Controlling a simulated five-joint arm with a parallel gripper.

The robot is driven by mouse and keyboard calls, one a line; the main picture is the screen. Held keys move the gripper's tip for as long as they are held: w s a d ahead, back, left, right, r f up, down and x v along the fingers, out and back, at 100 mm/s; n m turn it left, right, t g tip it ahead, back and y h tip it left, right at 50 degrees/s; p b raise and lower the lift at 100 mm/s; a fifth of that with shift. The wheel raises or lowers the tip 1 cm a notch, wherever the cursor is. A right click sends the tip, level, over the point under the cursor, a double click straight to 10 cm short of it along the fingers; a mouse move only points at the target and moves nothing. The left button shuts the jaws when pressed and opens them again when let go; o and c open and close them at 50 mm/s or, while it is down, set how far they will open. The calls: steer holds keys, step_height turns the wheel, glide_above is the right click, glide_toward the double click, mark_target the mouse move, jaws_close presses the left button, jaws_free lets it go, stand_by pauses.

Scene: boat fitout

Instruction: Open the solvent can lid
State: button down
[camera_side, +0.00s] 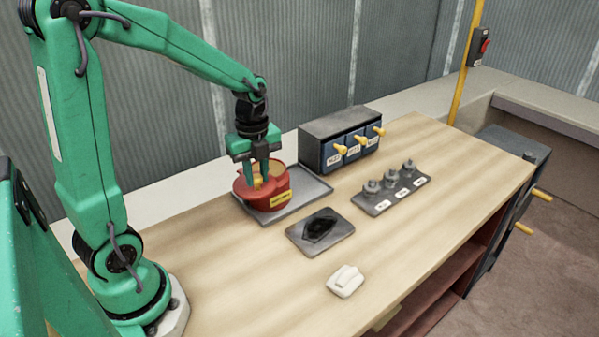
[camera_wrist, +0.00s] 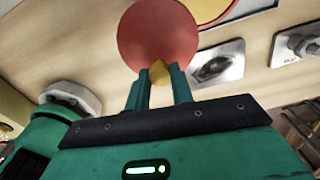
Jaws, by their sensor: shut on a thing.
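The red solvent can (camera_side: 272,201), with a yellow label, stands on a grey tray (camera_side: 311,184) near the back of the bench. My gripper (camera_side: 262,177) points down over it and is shut on the yellow knob of the red lid (camera_side: 242,188). In the wrist view the round red lid (camera_wrist: 150,32) fills the space beyond my fingers (camera_wrist: 158,78), with the yellow knob (camera_wrist: 159,72) between them. The lid looks shifted to the left of the can, and a yellowish part of the can top shows beside it. The gap between lid and can is hard to judge.
A dark drawer unit (camera_side: 341,131) with yellow handles stands behind to the right. A plate with several grey knobs (camera_side: 388,190), a dark pad with a black cloth-like item (camera_side: 320,229) and a white block (camera_side: 345,281) lie on the bench. The right bench end is clear.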

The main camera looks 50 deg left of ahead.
mark_target(243, 192)
steer(key=shift+s+a+r+m, duration=0.1)
steer(key=shift+s+a+m, duration=0.2)
steer(key=shift+s+m, duration=0.65)
steer(key=shift+s+a+m, duration=0.25)
steer(key=shift+s+m, duration=0.35)
steer(key=shift+m, duration=0.65)
steer(key=c, duration=1.2)
jaws_free()
steer(key=shift+s, duration=0.1)
step_height(243, 192, up, 8)
steer(key=shift+d, duration=0.1)
